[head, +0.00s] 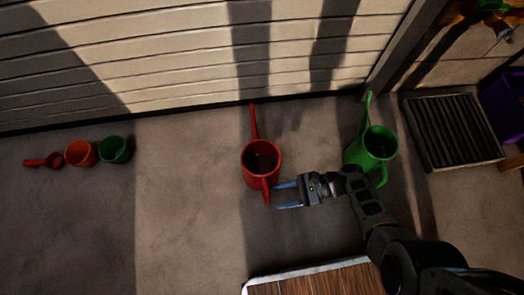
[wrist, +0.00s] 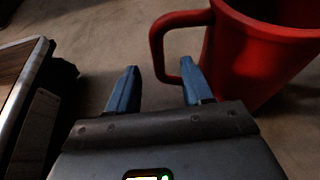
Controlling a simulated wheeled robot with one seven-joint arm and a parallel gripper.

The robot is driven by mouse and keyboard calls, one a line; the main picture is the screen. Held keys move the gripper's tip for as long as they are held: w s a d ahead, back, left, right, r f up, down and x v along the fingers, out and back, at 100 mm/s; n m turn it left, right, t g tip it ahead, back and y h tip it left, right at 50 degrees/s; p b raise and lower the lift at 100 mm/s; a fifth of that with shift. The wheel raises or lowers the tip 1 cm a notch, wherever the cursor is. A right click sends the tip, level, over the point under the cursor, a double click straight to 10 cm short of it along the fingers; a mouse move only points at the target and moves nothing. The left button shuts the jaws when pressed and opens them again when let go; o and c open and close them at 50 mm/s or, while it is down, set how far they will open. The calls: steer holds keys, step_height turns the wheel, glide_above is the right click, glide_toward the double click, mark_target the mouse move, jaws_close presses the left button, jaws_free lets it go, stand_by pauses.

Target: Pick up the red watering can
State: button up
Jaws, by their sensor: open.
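The red watering can (head: 274,160) stands upright on the concrete floor near the wall, its spout toward the wall and its handle toward me. My gripper (head: 282,195) is open and empty, just right of the handle in the head view. In the wrist view the can (wrist: 265,50) fills the upper right, with its handle loop at the top middle. There the right finger of my gripper (wrist: 158,85) overlaps the lower end of the handle, and the left finger is clear of it. I cannot tell whether the finger touches the handle.
A green watering can (head: 378,143) stands right of the red one, behind my arm. A red scoop and orange and green pots (head: 115,150) are at the far left. A wood-topped piece (head: 315,282) is at the bottom. A slatted mat (head: 450,130) lies at the right.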

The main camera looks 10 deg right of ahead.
mark_target(267, 201)
steer(key=b+x, duration=0.2)
steer(key=x, duration=0.4)
steer(key=shift+s+d+f, duration=0.1)
steer(key=shift+s+f, duration=0.05)
jaws_close()
